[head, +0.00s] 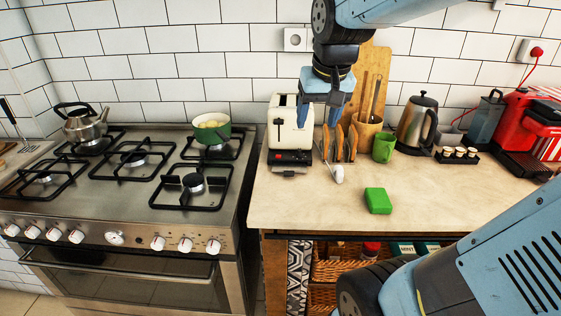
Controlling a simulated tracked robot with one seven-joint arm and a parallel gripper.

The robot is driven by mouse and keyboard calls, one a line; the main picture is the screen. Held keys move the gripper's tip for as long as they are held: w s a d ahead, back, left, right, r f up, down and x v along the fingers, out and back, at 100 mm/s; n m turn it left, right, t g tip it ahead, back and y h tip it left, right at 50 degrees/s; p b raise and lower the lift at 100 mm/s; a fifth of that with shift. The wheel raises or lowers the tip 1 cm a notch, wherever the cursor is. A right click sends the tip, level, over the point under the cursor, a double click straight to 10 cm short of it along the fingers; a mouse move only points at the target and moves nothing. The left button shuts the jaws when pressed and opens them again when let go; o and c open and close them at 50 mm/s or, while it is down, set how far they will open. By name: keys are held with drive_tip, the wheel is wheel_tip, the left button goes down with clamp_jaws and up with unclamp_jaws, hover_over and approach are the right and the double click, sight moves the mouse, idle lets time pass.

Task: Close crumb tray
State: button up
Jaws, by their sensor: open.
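A cream toaster (283,130) stands on the counter just right of the stove, with a dark front panel low on its face. Its crumb tray (288,171) shows as a thin greyish strip jutting out at the foot of the front. My gripper (317,124) points down with its two blue fingers apart, and nothing shows between them. It appears over the toaster's right edge in the picture. Its fingers hide part of that side. I cannot tell how far it is from the toaster in depth.
A toast rack with bread (346,142), a white object (338,174), a green mug (384,147) and a kettle (416,123) stand to the right. A green sponge (378,200) lies nearer the front edge. The counter before the toaster is mostly clear.

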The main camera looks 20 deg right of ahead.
drive_tip(key=w+f+m+g, duration=0.15)
drive_tip(key=w+f, duration=0.35)
drive_tip(key=w, duration=0.6)
drive_tip(key=g, duration=0.2)
hover_over(289, 174)
wheel_tip(289, 174, down, 8)
drive_tip(key=f, duration=0.1)
drive_tip(key=shift+m, duration=0.45)
wheel_tip(289, 174, down, 13)
drive_tip(key=shift+w+r, duration=0.1)
drive_tip(key=shift+c, duration=0.4)
clamp_jaws()
